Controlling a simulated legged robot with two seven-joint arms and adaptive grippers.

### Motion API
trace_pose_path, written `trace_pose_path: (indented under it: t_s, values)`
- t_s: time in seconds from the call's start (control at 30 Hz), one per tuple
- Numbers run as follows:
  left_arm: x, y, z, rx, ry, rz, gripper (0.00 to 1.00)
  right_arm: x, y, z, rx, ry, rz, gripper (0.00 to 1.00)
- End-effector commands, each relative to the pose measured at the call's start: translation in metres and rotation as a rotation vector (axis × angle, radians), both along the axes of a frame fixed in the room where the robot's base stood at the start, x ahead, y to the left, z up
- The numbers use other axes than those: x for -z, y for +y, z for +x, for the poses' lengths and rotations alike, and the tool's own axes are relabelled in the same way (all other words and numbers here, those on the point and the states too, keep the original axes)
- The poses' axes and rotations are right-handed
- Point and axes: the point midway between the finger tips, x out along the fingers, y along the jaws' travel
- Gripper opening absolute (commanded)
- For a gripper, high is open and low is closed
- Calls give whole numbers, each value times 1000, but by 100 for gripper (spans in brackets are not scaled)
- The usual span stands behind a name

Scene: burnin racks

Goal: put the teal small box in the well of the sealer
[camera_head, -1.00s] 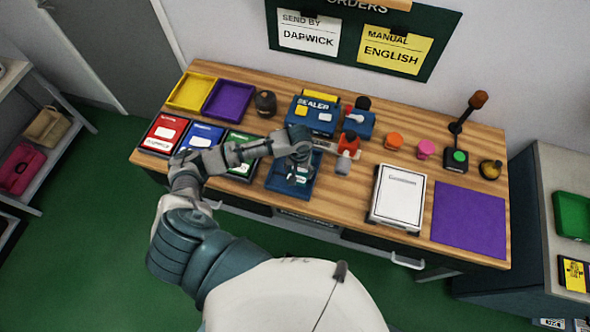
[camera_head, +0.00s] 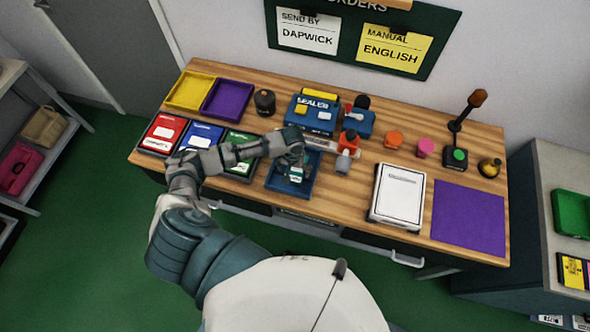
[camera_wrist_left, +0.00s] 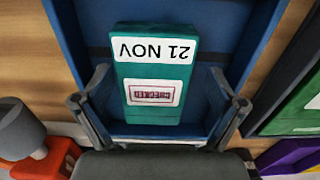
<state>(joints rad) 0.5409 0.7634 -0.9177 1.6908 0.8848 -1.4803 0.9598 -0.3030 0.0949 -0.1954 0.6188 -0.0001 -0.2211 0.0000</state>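The teal small box (camera_wrist_left: 155,75), labelled 21 NOV, lies in a blue tray (camera_wrist_left: 225,30) in the left wrist view. In the head view the box (camera_head: 297,174) is partly hidden by my left gripper (camera_head: 292,167), which is over the tray (camera_head: 310,190). In the wrist view the left gripper (camera_wrist_left: 162,98) is open, with one finger on each side of the box's near part and gaps between fingers and box. The blue sealer (camera_head: 312,113) stands behind the tray, with a yellow bar along its back. Its well cannot be made out clearly. My right gripper is not in view.
Red, blue and green trays (camera_head: 163,133) stand left of the gripper. A red-and-grey tool (camera_head: 347,148) is close on the right. A white-topped device (camera_head: 398,193) and a purple mat (camera_head: 468,218) lie farther right. Yellow and purple trays (camera_head: 228,98) are at the back left.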

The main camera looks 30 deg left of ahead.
Motion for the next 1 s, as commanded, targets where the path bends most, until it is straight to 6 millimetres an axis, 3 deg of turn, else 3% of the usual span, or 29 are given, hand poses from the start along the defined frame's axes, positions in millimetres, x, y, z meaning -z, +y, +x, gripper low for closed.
trace_pose_path:
  t_s: [0.37,0.8,1.0]
  values:
    - [-8,-4,0,0,-1,3,97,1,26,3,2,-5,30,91]
    - [-97,-2,1,0,-3,1,97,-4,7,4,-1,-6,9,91]
    - [-120,-2,1,0,-1,1,97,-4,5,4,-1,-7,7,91]
